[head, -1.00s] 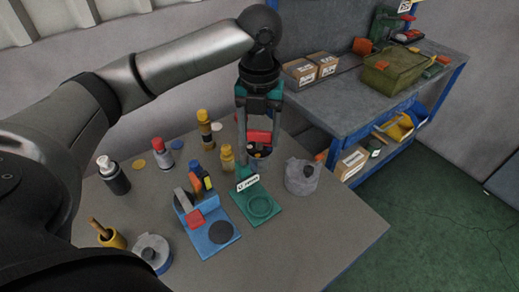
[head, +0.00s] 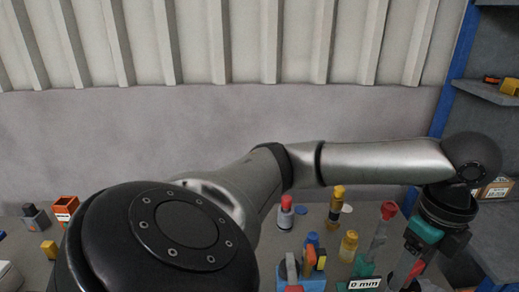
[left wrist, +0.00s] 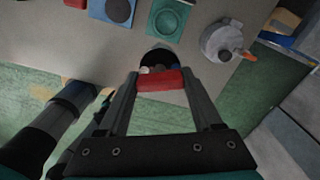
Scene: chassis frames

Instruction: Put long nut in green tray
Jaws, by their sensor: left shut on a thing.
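My left gripper (head: 406,278) reaches down at the lower right of the head view. In the left wrist view its fingers (left wrist: 162,84) are shut on a red piece (left wrist: 160,80), which lies across between the tips. I cannot tell for sure that this is the long nut. A dark round thing (left wrist: 157,58) with small grey and blue bits shows just beyond it. The green tray (left wrist: 168,17), with a round ring, is at the top of the left wrist view, apart from the fingers. In the head view only its back part with a white label (head: 364,284) shows. My right gripper is not in view.
A blue tray (left wrist: 115,10) lies beside the green one. A grey round pot (left wrist: 222,42) stands to its right. In the head view a yellow bottle (head: 348,246), a red-capped bottle (head: 286,212) and a tall yellow-and-black bottle (head: 336,203) stand close by. A shelf (head: 490,100) is at right.

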